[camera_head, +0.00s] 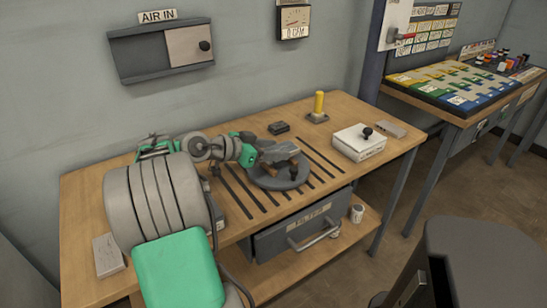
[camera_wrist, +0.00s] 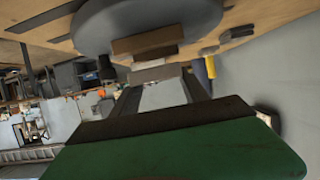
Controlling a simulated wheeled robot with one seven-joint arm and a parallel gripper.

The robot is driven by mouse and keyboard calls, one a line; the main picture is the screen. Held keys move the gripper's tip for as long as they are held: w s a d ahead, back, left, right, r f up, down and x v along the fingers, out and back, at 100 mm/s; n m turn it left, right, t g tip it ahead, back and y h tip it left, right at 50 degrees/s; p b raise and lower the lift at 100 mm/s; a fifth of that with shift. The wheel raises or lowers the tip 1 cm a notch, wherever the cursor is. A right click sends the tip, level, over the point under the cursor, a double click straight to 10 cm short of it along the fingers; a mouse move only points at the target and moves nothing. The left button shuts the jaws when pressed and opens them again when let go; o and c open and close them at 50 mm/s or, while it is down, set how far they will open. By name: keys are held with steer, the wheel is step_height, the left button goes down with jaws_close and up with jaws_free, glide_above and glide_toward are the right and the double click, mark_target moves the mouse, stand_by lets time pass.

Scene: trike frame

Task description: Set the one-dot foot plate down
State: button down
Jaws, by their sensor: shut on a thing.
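My gripper (camera_head: 283,153) is over the round grey turntable on the bench, seen from behind and partly hidden by my arm. In the wrist view its two dark fingers (camera_wrist: 162,97) are shut on a pale grey flat piece (camera_wrist: 163,95), which I take to be the foot plate. No dot on it can be made out. Brown blocks (camera_wrist: 148,42) on the turntable (camera_wrist: 90,25) show just beyond the fingertips. The turntable also shows in the head view (camera_head: 262,182). I cannot tell whether the held piece touches anything.
A pale plate (camera_head: 107,255) lies at the bench's left end. A yellow post (camera_head: 319,104), a small dark block (camera_head: 279,128), a white box with a black knob (camera_head: 358,146) and a grey plate (camera_head: 389,129) stand toward the back and right. Dark slots run across the bench top.

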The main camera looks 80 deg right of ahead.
steer(key=shift+f, duration=0.9)
steer(key=shift+f, duration=0.2)
steer(key=c, duration=0.6)
jaws_free()
steer(key=shift+w+a+r, duration=0.1)
steer(key=shift+w+a, duration=0.05)
